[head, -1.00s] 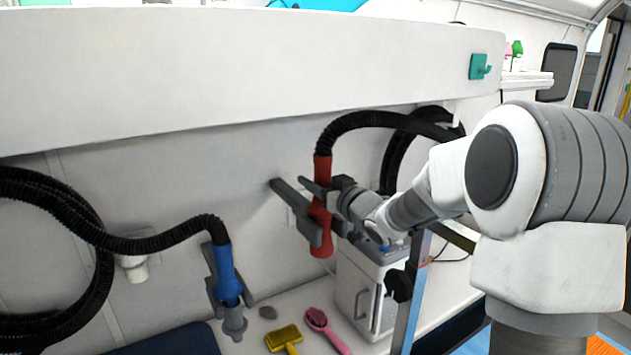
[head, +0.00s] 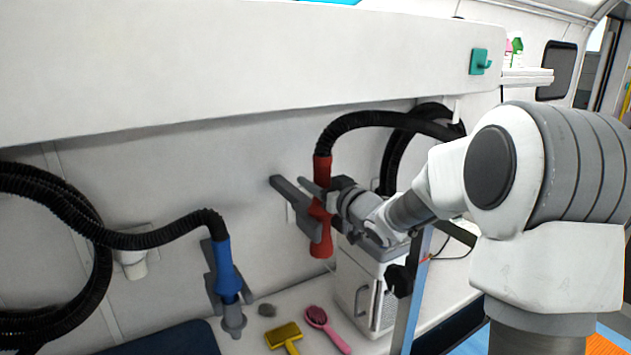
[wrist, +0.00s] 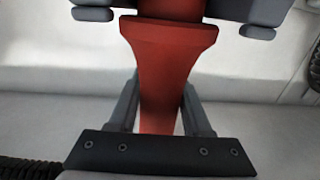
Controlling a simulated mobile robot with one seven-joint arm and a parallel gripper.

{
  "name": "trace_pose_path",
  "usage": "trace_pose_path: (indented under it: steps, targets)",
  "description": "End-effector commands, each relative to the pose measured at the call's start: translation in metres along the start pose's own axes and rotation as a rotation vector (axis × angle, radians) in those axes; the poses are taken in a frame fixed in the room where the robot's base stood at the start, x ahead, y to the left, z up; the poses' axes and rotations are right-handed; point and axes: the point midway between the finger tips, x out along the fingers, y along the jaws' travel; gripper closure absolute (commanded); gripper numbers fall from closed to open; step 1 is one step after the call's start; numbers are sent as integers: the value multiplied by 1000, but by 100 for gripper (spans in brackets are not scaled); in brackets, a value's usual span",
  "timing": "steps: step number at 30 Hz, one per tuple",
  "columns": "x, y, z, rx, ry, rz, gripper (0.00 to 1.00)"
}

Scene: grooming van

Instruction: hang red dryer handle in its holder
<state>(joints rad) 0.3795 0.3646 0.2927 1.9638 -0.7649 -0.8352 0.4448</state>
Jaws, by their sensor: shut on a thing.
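The red dryer handle (head: 321,246) hangs upright, with a black hose rising from its top. My gripper (head: 323,203) is shut on its middle from the right. The grey wall holder (head: 290,197) is right beside the handle on its left, and they overlap in the head view. I cannot tell whether the handle sits between the holder's prongs. In the wrist view, the red handle (wrist: 165,65) fills the middle, with grey parts on both sides. The gripper's fingertips are partly hidden by the handle and the grey parts.
A blue dryer handle (head: 222,265) hangs in a similar grey holder at the left. A white cabinet (head: 358,290) stands below my gripper. A yellow brush (head: 284,336) and a pink brush (head: 322,322) lie on the counter. A white overhead cabinet (head: 230,70) spans above.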

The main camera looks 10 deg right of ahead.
Motion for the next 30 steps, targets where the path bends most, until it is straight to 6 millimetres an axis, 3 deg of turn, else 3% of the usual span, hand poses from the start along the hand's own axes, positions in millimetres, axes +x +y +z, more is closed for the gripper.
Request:
trace_pose_path:
  steps: [7, 8, 13, 19, 23, 30]
  targets:
    - [0, 0, -1, -1, 4, 0, 100]
    - [0, 0, -1, -1, 4, 0, 48]
    - [0, 0, -1, -1, 2, 0, 17]
    - [0, 0, 0, 0, 1, 0, 16]
    - [0, 0, 2, 1, -2, 0, 0]
    - [0, 0, 1, 0, -1, 0, 0]
